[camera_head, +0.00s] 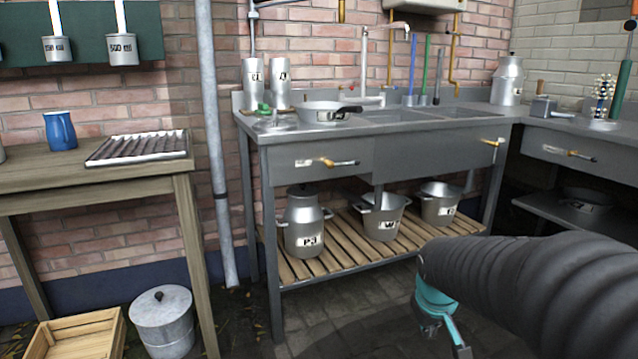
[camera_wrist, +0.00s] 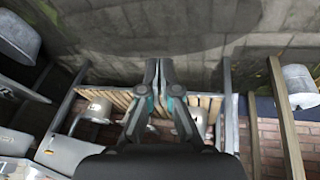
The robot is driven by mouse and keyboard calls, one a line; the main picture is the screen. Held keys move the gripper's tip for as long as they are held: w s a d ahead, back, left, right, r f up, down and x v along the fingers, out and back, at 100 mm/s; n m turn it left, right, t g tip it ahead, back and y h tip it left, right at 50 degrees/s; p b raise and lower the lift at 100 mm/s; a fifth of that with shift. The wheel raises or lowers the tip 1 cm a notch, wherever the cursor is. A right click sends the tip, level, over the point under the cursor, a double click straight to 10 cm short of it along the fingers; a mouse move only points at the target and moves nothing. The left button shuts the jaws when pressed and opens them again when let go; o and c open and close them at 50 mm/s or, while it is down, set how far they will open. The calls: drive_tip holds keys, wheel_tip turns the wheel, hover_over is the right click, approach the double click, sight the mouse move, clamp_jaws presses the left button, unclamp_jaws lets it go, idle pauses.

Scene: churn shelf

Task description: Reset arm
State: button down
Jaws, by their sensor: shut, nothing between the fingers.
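My arm reaches in from the right of the head view. Its teal gripper (camera_head: 440,312) hangs low in front of the metal sink bench, apart from it. In the wrist view my gripper (camera_wrist: 158,66) has its two fingers together with nothing between them. The bench's lower slatted shelf (camera_head: 335,266) holds a lidded can marked P3 (camera_head: 304,228), a pot marked W (camera_head: 382,222) and another pot (camera_head: 440,206). The gripper touches none of these.
At left a wooden table (camera_head: 90,178) bears a blue mug (camera_head: 60,131) and a tray (camera_head: 138,148). A lidded bin (camera_head: 162,325) and a wooden crate (camera_head: 75,338) stand on the floor. The paving before the bench is clear.

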drive_tip(key=s+a+r+m+p, duration=0.1)
drive_tip(key=s+a+r+p, duration=0.1)
drive_tip(key=s+r, duration=0.3)
drive_tip(key=s+a+r+m+t+y+p, duration=0.1)
drive_tip(key=s+a+r+p, duration=0.2)
drive_tip(key=s, duration=1.1)
wheel_tip(320, 180, up, 3)
drive_tip(key=shift+a+r+y+p, duration=0.1)
drive_tip(key=shift+a+y+p, duration=0.2)
drive_tip(key=shift+p, duration=0.1)
